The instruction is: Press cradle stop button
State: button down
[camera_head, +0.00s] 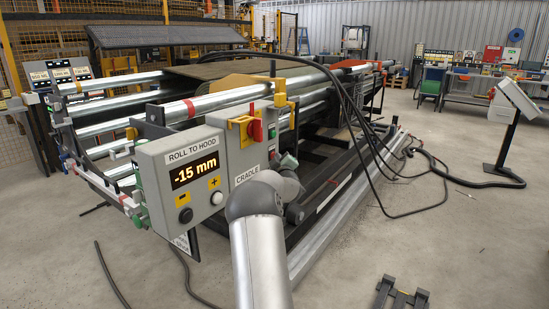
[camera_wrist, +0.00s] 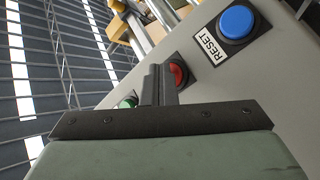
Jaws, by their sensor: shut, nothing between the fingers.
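The cradle box (camera_head: 246,150) is a grey panel marked CRADLE in the head view, partly hidden by my arm. In the wrist view its face shows a red button (camera_wrist: 179,74), a green button (camera_wrist: 128,102) and a blue button (camera_wrist: 237,23) labelled RESET. My gripper (camera_wrist: 160,70) is shut and empty. Its fingertips are close beside the red button and overlap its left edge in the picture. I cannot tell whether they touch it. The fingers also partly cover the gap between the red and green buttons.
The display box (camera_head: 190,175) reading -15 mm, with a black and a white button, stands left of the cradle box. A red and yellow switch (camera_head: 255,131) sits on the cradle box. Black cables run along the machine's right side. The floor (camera_head: 460,230) to the right is mostly clear.

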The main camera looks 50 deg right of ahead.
dwell(0.3)
jog(key=shift+s+b, duration=0.4)
jog(key=shift+s, duration=0.35)
jog(key=shift+s+d+b, duration=0.2)
jog(key=shift+s+b, duration=0.2)
jog(key=shift+s, duration=0.9)
jog(key=shift+s+d+b, duration=0.15)
jog(key=shift+s+b, duration=0.2)
jog(key=shift+s, duration=0.9)
